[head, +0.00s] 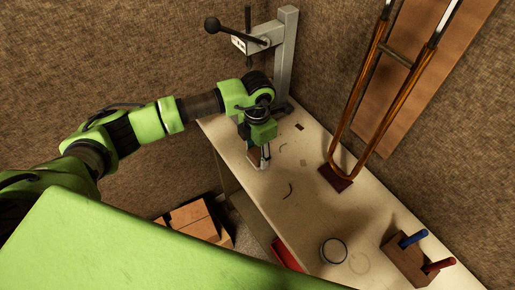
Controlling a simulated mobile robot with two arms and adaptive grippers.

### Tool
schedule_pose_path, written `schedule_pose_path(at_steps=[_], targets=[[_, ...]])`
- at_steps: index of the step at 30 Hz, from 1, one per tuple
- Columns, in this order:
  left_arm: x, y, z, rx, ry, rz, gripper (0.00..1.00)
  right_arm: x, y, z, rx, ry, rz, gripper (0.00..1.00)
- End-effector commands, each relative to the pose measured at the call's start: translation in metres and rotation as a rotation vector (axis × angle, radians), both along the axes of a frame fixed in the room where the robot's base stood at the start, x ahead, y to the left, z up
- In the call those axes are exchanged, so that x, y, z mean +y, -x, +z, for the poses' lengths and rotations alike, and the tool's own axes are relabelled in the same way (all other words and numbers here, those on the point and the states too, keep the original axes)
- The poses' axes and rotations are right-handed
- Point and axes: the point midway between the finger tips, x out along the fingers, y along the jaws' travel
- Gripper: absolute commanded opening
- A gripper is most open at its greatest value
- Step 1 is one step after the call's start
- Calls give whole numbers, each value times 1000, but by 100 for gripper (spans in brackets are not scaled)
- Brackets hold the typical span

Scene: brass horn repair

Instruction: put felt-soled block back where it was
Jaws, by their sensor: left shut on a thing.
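My left gripper (265,160) points down over the left edge of the bench, near the foot of the grey press. It is shut on a small brown block (254,158), which I take to be the felt-soled block. The gripper partly hides it, and its sole cannot be made out. I cannot tell whether the block touches the bench top. My right gripper is not in view.
The pale bench (309,219) carries a grey lever press (286,55), a U-shaped brass slide (356,105) on a dark red pad (334,178), a round dish (333,251) and a wooden holder (405,262) with blue and red handles. Cardboard boxes (197,221) stand below, left of the bench.

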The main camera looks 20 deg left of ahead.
Motion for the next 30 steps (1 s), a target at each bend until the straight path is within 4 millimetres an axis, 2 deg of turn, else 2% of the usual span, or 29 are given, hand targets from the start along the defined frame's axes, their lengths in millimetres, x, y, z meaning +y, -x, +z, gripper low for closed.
schedule_pose_path(at_steps=[10,11,12,25,30], targets=[[0,0,-5,-1,1,0,27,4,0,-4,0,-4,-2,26],[0,0,-3,-1,1,0,52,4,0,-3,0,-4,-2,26],[0,0,-3,-1,1,0,61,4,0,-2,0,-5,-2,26],[0,0,1,-2,1,0,61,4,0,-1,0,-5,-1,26],[-1,-2,25,-6,2,-2,61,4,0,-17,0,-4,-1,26]])
